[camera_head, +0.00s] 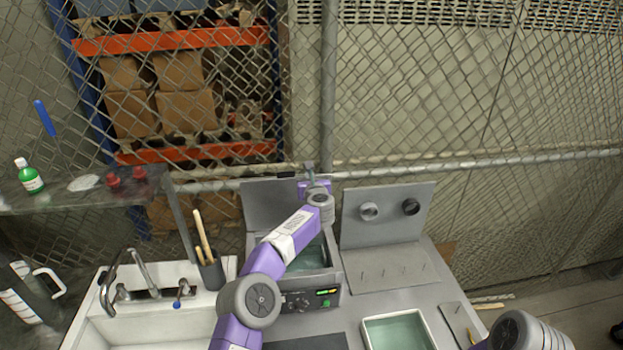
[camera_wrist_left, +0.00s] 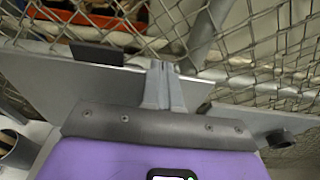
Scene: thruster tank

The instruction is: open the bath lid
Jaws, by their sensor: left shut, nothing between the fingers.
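The bath (camera_head: 312,298) is a grey box with a control panel and green lights on its front, and liquid shows inside it. Its grey lid (camera_head: 262,208) stands raised, near upright, at the back of the bath. The lid also shows in the left wrist view (camera_wrist_left: 45,85), with a dark handle (camera_wrist_left: 97,53) at its top edge. My left gripper (camera_head: 310,168) is at the lid's top edge, just right of the handle. Its fingers (camera_wrist_left: 163,72) are shut and empty; I cannot tell whether they touch the lid. My arm hides part of the bath. My right gripper is out of view.
A grey panel with two round fittings (camera_head: 388,212) stands right of the bath. A tray of liquid (camera_head: 398,332) lies in front right. A sink (camera_head: 150,330) and a cup of tools (camera_head: 211,272) are on the left. A wire fence (camera_head: 420,90) closes off the back.

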